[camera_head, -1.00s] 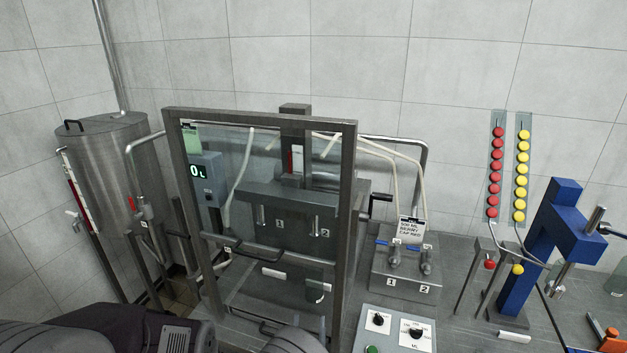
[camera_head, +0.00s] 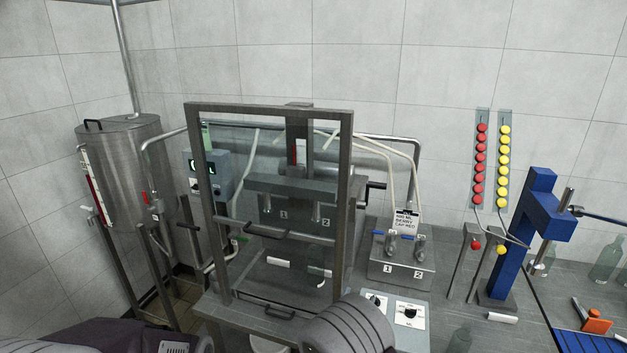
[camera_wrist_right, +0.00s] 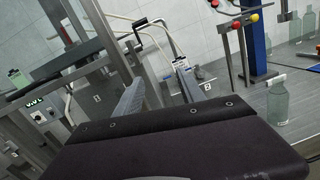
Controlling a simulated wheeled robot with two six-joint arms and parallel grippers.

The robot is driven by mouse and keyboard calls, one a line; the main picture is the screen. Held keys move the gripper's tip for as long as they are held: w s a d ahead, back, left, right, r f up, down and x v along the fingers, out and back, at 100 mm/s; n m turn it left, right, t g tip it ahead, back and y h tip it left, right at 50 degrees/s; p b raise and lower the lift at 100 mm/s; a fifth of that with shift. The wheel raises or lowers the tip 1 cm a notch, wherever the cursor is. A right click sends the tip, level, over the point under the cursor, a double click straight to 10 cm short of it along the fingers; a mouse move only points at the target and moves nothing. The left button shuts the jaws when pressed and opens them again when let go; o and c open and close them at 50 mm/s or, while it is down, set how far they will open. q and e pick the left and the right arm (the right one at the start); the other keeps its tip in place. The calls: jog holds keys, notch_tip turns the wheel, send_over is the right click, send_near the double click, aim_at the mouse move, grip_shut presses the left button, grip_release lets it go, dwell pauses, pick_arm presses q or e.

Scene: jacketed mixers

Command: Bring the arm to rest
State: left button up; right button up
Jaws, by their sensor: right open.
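My right gripper (camera_wrist_right: 220,118) shows in the wrist view as a broad dark body across the bottom. A purple and grey part of my own body shows at the bottom left. My left gripper is not in view.
A metal-framed machine (camera_head: 345,180) stands close behind my right arm. A steel tank (camera_head: 125,165) is at left. A two-valve block (camera_head: 400,265), a blue press (camera_head: 520,240), clear bottles (camera_head: 606,258) and an orange-handled tool (camera_head: 596,322) are at right. Some grey counter is clear.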

jog(key=s+d+m+g+h+b, duration=0.1)
jog(key=s+d+m+g+h, duration=0.1)
jog(key=s+d+m+g, duration=0.45)
jog(key=s+d+m+g+h+b, duration=0.1)
jog(key=s+d+m+g+h, duration=0.25)
jog(key=d, duration=0.65)
jog(key=s+d+m+g+h+b, duration=0.1)
jog(key=s+d+m+g+h, duration=0.1)
jog(key=s+d+m+g, duration=0.5)
jog(key=s+a+f+m+g+y+b, duration=0.1)
jog(key=s+a+f+m+g+y, duration=0.15)
jog(key=s+f+m+y, duration=0.55)
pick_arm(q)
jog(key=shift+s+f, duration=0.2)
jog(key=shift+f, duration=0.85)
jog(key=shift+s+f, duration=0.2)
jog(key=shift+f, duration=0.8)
pick_arm(e)
jog(key=w+a+f+m+t+y, duration=0.1)
jog(key=a+f+m+y, duration=0.1)
jog(key=a, duration=0.4)
jog(key=w+a+f+m+t+y, duration=0.2)
jog(key=a+f+y, duration=0.1)
jog(key=a+y, duration=0.2)
jog(key=shift+w+a+f+m, duration=0.15)
jog(key=shift+w+a+m, duration=0.2)
jog(key=shift+a, duration=0.95)
